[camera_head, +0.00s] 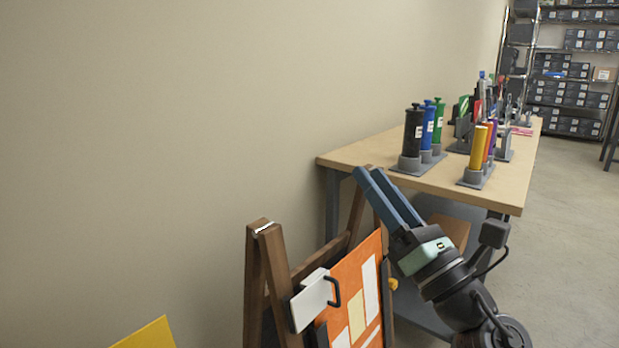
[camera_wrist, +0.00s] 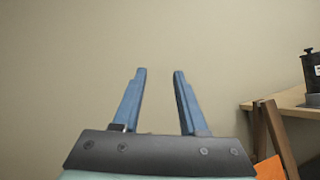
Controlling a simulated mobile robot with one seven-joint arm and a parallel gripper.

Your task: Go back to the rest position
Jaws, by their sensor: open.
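My gripper (camera_head: 370,178) is open and empty, its two blue fingers pointing up and to the left in the head view. It is raised above the wooden easel (camera_head: 258,270) and in front of the wooden table (camera_head: 350,155). In the wrist view my gripper (camera_wrist: 158,75) shows its fingers apart, with only plain wall between and beyond them. The table corner (camera_wrist: 270,104) and part of the easel (camera_wrist: 272,140) show at the right of that view.
An orange board (camera_head: 358,300) with pale patches rests on the easel, with a white clip-like piece (camera_head: 311,300) beside it. Black (camera_head: 413,135), blue and green cylinders and several tubes stand on the table. Grey floor (camera_head: 565,240) is clear at the right.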

